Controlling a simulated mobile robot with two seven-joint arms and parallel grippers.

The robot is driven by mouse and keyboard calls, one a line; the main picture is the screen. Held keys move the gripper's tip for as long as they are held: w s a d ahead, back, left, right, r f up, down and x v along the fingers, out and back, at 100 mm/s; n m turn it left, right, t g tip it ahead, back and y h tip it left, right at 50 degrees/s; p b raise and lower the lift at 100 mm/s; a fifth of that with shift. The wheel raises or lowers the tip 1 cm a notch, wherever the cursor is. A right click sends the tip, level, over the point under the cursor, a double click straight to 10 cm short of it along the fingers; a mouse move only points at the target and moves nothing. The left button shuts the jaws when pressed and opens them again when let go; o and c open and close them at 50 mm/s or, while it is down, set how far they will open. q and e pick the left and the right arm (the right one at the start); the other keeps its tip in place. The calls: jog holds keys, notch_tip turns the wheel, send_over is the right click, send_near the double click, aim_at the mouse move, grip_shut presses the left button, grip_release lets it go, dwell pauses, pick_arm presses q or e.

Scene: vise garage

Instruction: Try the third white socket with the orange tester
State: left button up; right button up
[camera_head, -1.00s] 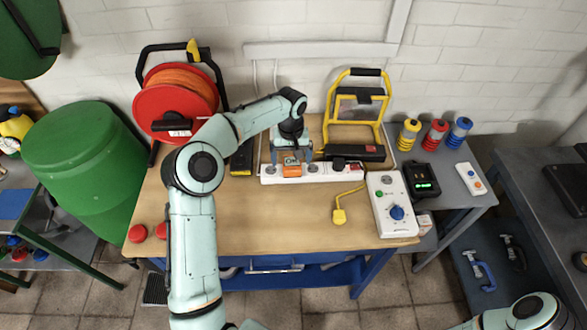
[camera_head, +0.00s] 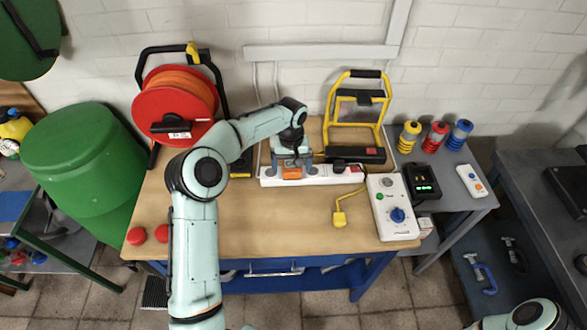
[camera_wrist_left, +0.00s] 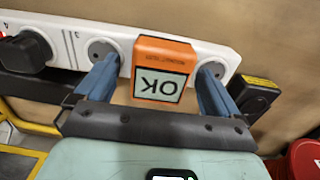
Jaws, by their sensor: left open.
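The orange tester (camera_head: 291,173) sits at the white socket strip (camera_head: 325,176) on the workbench. In the left wrist view the tester (camera_wrist_left: 163,70) shows a screen reading OK and stands between two round sockets, covering the strip there. I cannot tell how deep it is seated. My left gripper (camera_head: 291,165) is above the tester and partly hides it. In the left wrist view its blue fingers (camera_wrist_left: 160,85) are spread on both sides of the tester, with visible gaps. A black plug (camera_wrist_left: 25,50) occupies another socket. My right gripper is out of view.
A red cable reel (camera_head: 175,105) stands behind left, a yellow-framed work lamp (camera_head: 358,110) behind right. The front middle of the bench is clear.

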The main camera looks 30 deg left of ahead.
aim_at(292, 164)
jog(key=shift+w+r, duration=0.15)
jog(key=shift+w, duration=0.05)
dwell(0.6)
pick_arm(q)
jog(key=c, duration=1.5)
jog(key=shift+r, duration=0.1)
jog(key=shift+w+r, duration=0.1)
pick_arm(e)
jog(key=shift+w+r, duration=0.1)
pick_arm(q)
jog(key=shift+r+p, duration=1.1)
jog(key=shift+r, duration=1.8)
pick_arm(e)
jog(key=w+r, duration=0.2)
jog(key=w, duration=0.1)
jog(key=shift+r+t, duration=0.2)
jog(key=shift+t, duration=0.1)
pick_arm(q)
jog(key=shift+d, duration=0.1)
